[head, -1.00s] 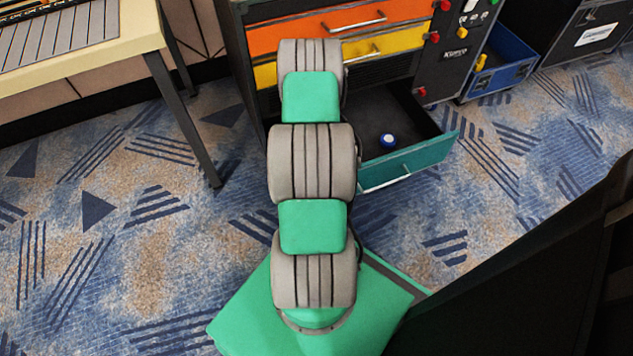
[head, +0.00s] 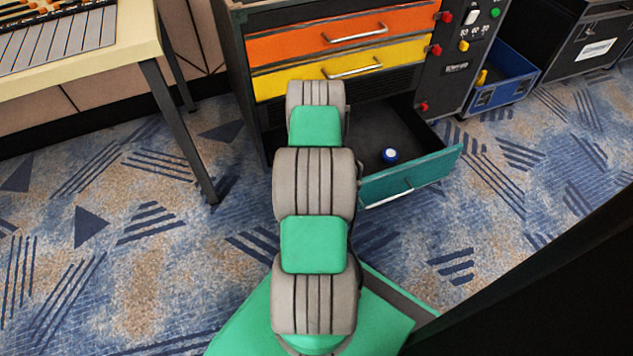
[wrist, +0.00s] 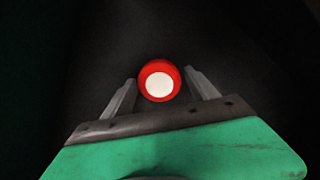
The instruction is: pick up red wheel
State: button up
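The red wheel (wrist: 144,88), a red ring with a white centre, shows in the wrist view on a dark surface. My gripper (wrist: 160,74) is open, with one finger on each side of the wheel and a small gap at both sides. I cannot tell how far the fingertips are above the surface. In the head view, my arm hides the gripper and the red wheel. The arm reaches toward the open teal drawer (head: 425,175) of the cabinet.
A blue and white round object (head: 390,155) lies in the open drawer, right of my arm. The orange drawer (head: 300,46) and yellow drawer (head: 300,83) above are shut. A table (head: 140,40) stands at the left. A blue bin (head: 500,90) stands right of the cabinet.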

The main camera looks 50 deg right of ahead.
jog(key=c, duration=1.2)
jog(key=shift+c, duration=0.2)
jog(key=shift+r, duration=0.1)
